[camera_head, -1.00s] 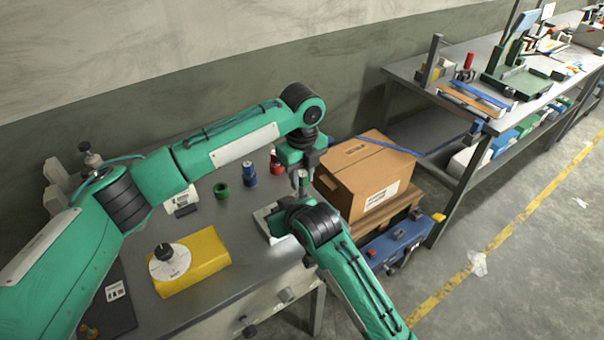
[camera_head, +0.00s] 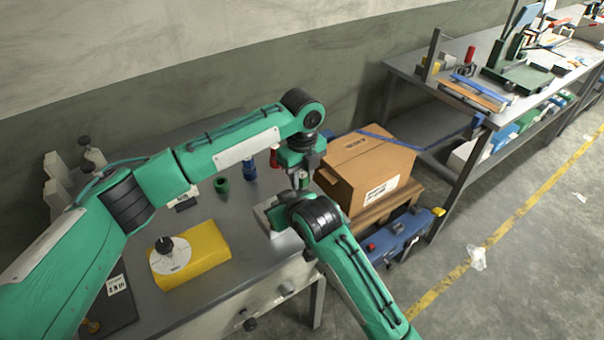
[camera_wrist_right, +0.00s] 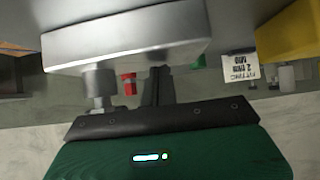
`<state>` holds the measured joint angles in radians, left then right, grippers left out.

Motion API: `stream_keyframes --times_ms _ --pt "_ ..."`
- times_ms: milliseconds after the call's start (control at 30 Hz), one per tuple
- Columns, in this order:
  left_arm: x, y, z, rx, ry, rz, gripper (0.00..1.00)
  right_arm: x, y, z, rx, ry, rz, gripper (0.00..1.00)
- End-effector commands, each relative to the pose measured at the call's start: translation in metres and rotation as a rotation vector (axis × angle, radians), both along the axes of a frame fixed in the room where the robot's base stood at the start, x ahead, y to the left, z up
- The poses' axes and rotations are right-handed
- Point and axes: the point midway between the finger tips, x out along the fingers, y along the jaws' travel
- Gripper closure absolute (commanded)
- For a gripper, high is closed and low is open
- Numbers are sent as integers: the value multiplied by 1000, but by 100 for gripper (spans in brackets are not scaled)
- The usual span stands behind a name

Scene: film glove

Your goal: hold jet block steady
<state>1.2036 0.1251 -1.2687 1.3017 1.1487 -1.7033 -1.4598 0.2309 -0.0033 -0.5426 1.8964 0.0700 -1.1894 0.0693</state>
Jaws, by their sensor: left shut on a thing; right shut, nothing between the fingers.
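The pale metal jet block (camera_head: 265,217) lies at the right end of the grey workbench, partly hidden by my right wrist. The right wrist view shows it as a silver slab (camera_wrist_right: 125,35) across the top, with a stepped metal cylinder (camera_wrist_right: 98,88) joined to or touching it. My right gripper (camera_wrist_right: 157,85) is shut and empty, its dark fingers close to the slab; contact cannot be told. My left gripper (camera_head: 300,181) is shut on a small greenish part, mostly hidden, above the block's right end.
A yellow box (camera_head: 205,257) with a round white dial stands on the workbench (camera_head: 215,215). A cardboard box (camera_head: 372,175) stands just right of the grippers.

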Motion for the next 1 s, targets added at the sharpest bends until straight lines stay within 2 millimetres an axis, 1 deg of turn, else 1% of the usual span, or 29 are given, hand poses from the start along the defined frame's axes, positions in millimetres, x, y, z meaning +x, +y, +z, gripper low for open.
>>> stream_keyframes --times_ms 33,300,333,433,467,767,867,967,1000 --pt "0 0 -3 0 0 0 95 -4 0 -11 -10 22 2 100" --pt "0 0 -10 0 0 0 95 -4 0 -11 -10 22 2 100" --pt "0 0 -10 0 0 0 70 -4 0 -11 -10 22 2 100" --pt "0 0 -9 0 0 0 50 -4 0 -11 -10 22 2 100" --pt "0 0 -9 0 0 0 46 -4 0 -11 -10 22 2 100" --pt "0 0 -8 -1 -1 0 46 -4 0 -11 -10 22 2 100" --pt "0 0 1 -2 -2 -1 46 -4 0 -11 -10 22 2 100" --pt "0 -1 17 -2 -2 -2 46 -4 0 -11 -10 22 2 100" --pt "0 -1 25 -3 -3 -2 46 -4 0 -11 -10 22 2 100"
